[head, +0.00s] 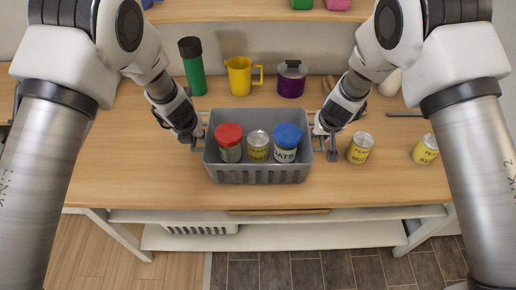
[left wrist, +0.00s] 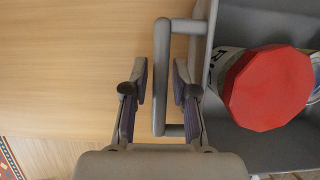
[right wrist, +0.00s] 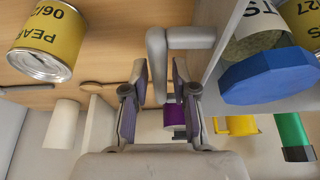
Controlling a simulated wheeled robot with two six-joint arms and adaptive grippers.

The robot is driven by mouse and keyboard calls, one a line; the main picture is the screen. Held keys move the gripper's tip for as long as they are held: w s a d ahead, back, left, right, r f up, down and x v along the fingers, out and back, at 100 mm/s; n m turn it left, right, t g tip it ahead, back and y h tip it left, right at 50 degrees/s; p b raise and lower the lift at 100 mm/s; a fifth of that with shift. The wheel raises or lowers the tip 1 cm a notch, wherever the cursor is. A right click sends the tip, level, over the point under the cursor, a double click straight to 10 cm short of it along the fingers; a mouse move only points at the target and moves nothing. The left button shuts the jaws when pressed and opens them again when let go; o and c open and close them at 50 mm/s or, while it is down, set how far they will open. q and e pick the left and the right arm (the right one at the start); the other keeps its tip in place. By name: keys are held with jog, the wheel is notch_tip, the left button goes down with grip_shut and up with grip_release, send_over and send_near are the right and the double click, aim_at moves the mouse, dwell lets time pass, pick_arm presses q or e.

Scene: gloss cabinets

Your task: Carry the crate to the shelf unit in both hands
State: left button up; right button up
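The grey crate (head: 258,175) stands on the wooden table, holding a red-lidded jar (head: 229,143), a yellow can (head: 258,146) and a blue-lidded jar (head: 286,143). It has a bar handle at each end. My left gripper (head: 198,138) is at the crate's left end; in the left wrist view the left handle (left wrist: 160,85) runs between its parted fingers, with gaps on both sides. My right gripper (head: 323,143) is at the right end; in the right wrist view its parted fingers flank the right handle (right wrist: 156,60). I cannot tell which furniture is the shelf unit.
Behind the crate stand a green bottle (head: 194,72), a yellow mug (head: 239,77) and a purple pot (head: 291,82). Two yellow cans (head: 360,148) (head: 425,150) are to the right. A raised shelf (head: 230,10) runs along the back. A white lower shelf (head: 300,237) is under the table.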

pick_arm(q)
grip_shut()
pick_arm(e)
grip_shut()
pick_arm(q)
jog(key=shift+r, duration=0.15)
pick_arm(e)
jog(key=shift+r, duration=0.15)
